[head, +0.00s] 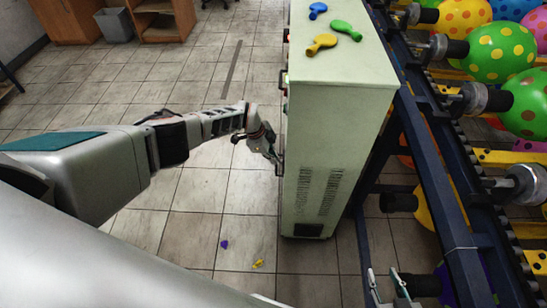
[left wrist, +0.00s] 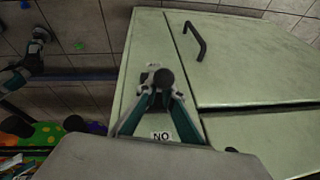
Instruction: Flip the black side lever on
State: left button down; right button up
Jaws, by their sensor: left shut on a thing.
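The pale green cabinet (head: 330,120) stands in the middle of the head view. The black side lever (left wrist: 163,78) is a dark round-ended knob on a small plate on the cabinet's side. My left gripper (head: 274,155) is at the left face of the cabinet. In the left wrist view, the fingers of my left gripper (left wrist: 162,97) close in on the black lever from both sides and hold it. The lever's base is partly hidden. My right gripper (head: 388,285) is at the bottom of the head view, fingers apart and empty.
A black handle (left wrist: 195,41) sticks out from the cabinet door near the lever. Several balloons lie on top, including a green one (head: 346,29). A dark blue rack (head: 432,165) with printed balloons stands to the right. Floor at left is open, with small purple and yellow balloons (head: 257,264).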

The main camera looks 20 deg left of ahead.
pick_arm(q)
jog(key=c, duration=2.2)
grip_release()
jog(key=shift+a+f, duration=0.15)
jog(key=shift+a, duration=0.35)
jog(key=shift+d, duration=0.25)
jog(key=shift+r, duration=0.25)
jog(key=shift+a+r, duration=0.15)
jog(key=shift+r, duration=0.35)
jog(key=shift+s+a+r, duration=0.15)
jog(key=shift+s+r, duration=0.1)
jog(key=shift+r, duration=0.3)
jog(key=v, duration=0.9)
jog(key=shift+s+a+r, duration=0.15)
jog(key=shift+a, duration=0.05)
